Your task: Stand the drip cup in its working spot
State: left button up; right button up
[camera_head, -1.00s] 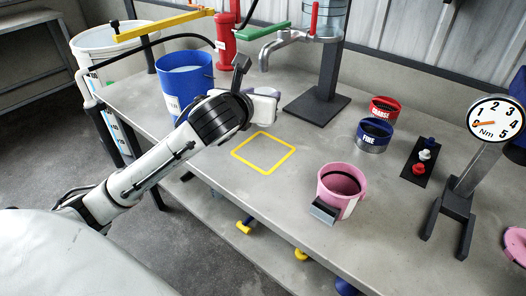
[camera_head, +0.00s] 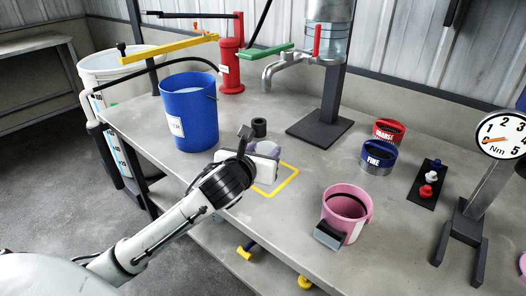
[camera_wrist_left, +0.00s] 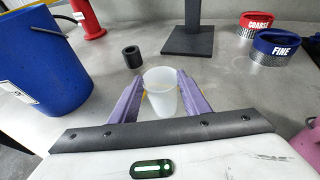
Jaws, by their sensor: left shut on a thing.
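My left gripper (camera_head: 268,150) is at the far part of a yellow square outline (camera_head: 290,184) on the bench and covers much of it. In the left wrist view its purple fingers (camera_wrist_left: 162,98) are shut on a translucent white cup (camera_wrist_left: 161,88), which stands upright between them. Bits of yellow line show beside the cup there. I cannot tell whether its base touches the bench. In the head view the gripper mostly hides the cup. My right gripper is not in view.
A blue bucket (camera_head: 189,110) stands left of the gripper, and a small black cylinder (camera_head: 259,127) just behind it. A pink pot (camera_head: 346,208) is to the right. The black stand base (camera_head: 319,130) and FINE tin (camera_head: 378,158) are farther back. The bench's front edge is near.

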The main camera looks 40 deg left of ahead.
pick_arm(q)
jog(key=shift+f, duration=0.15)
jog(key=o, duration=1.3)
jog(key=shift+r, duration=0.2)
jog(key=p+v, duration=0.1)
jog(key=v, duration=1.1)
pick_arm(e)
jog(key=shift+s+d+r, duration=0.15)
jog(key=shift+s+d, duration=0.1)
pick_arm(q)
jog(key=shift+d, duration=0.1)
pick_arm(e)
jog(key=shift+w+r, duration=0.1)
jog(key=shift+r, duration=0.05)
pick_arm(q)
jog(key=shift+f, duration=0.1)
